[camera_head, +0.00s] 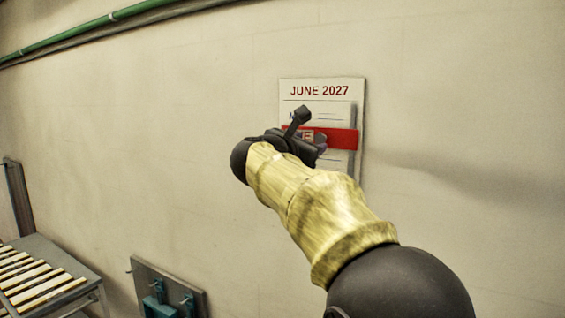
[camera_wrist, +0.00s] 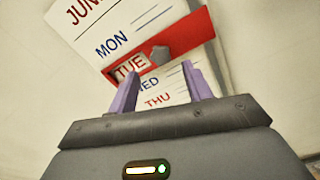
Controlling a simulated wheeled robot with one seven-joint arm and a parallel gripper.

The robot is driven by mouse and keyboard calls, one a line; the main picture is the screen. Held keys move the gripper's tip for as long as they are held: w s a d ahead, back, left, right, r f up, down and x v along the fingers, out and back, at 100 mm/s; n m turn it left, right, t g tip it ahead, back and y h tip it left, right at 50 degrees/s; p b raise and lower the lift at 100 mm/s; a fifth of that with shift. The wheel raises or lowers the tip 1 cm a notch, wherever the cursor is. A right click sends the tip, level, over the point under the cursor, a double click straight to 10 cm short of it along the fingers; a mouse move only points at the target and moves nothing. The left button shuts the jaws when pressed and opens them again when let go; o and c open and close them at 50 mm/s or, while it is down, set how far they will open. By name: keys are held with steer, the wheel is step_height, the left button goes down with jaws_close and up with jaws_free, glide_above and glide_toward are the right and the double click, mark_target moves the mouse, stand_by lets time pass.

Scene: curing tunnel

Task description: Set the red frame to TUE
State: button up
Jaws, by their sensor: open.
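A wall calendar (camera_head: 310,90) headed JUNE 2027 hangs on the wall, its lower left hidden behind my arm in the head view. The red frame (camera_head: 343,138) lies across it as a band. In the wrist view the red frame (camera_wrist: 190,36) has a window with TUE in it, and a grey knob (camera_wrist: 160,55) beside the window. MON shows above the frame, WED, partly hidden, and THU below. My gripper (camera_wrist: 160,88) is open in front of the calendar, its two purple fingers apart just below the knob in the picture, with nothing seen between them but the page.
A roller conveyor (camera_head: 40,283) stands at the lower left. A dark panel with teal parts (camera_head: 168,290) is low on the wall. A green pipe (camera_head: 90,27) runs along the top left. The wall right of the calendar is clear.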

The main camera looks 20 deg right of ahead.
steer(key=b+v, duration=0.5)
steer(key=v, duration=0.7)
steer(key=shift+s, duration=0.15)
steer(key=shift+a, duration=0.15)
